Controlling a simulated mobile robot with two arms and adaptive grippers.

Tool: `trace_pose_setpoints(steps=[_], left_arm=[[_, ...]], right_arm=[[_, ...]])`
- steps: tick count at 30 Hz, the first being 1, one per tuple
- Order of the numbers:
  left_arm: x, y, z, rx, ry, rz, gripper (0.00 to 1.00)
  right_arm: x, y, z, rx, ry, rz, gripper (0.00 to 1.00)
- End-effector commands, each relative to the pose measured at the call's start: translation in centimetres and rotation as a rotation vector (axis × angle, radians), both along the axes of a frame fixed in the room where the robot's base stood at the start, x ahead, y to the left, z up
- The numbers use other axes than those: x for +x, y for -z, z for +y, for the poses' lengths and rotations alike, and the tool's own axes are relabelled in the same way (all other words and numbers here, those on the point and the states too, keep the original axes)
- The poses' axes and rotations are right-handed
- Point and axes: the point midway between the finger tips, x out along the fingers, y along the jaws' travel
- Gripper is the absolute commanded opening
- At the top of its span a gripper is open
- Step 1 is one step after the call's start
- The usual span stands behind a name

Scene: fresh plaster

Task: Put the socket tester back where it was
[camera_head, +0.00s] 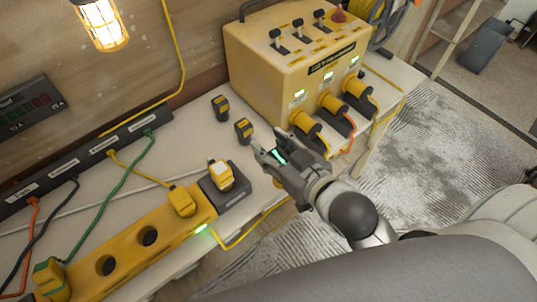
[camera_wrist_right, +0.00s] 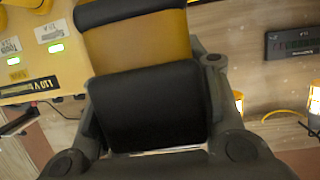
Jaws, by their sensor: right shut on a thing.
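My right gripper (camera_head: 268,157) is above the bench near its front edge, in front of the big yellow power box. It is shut on a black-and-yellow block, which I take to be the socket tester. In the right wrist view the socket tester (camera_wrist_right: 148,108) fills the space between the fingers, with a black near part and a yellow band beyond. In the head view the fingers mostly hide it, and a small green patch shows between them. My left gripper is not in view.
Two small black-and-yellow blocks (camera_head: 220,107) (camera_head: 243,130) stand on the bench (camera_head: 190,125). The yellow power box (camera_head: 262,78) has several plugs in its front. A yellow socket strip (camera_head: 125,250) and a black block (camera_head: 228,192) with a yellow-and-white top lie left of my gripper. Cables cross the bench.

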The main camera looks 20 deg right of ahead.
Motion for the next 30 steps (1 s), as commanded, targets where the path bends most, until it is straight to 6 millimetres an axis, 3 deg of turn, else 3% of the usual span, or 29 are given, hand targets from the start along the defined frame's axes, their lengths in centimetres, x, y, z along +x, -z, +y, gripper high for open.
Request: trace_pose_setpoints(steps=[1, 3, 8, 14, 22, 26, 30], left_arm=[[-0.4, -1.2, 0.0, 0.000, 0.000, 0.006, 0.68], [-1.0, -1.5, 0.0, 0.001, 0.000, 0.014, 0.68], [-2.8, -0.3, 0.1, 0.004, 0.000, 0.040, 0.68], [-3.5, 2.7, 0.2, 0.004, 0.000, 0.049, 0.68], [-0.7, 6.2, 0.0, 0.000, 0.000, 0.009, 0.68], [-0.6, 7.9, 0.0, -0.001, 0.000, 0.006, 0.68], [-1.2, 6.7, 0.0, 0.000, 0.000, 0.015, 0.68]], right_arm=[[-0.7, -0.8, 0.5, 0.003, -0.026, 0.003, 0.12], [-1.3, -1.0, 0.9, 0.010, -0.049, 0.001, 0.12], [-1.1, -0.2, 1.2, 0.014, -0.070, -0.006, 0.12], [1.2, 1.1, 0.8, 0.014, -0.069, -0.009, 0.12], [3.8, 2.3, 0.2, 0.013, -0.068, -0.009, 0.12], [5.0, 2.8, 0.0, 0.014, -0.068, -0.009, 0.12], [7.6, 3.6, -0.6, 0.012, -0.067, 0.000, 0.12]])
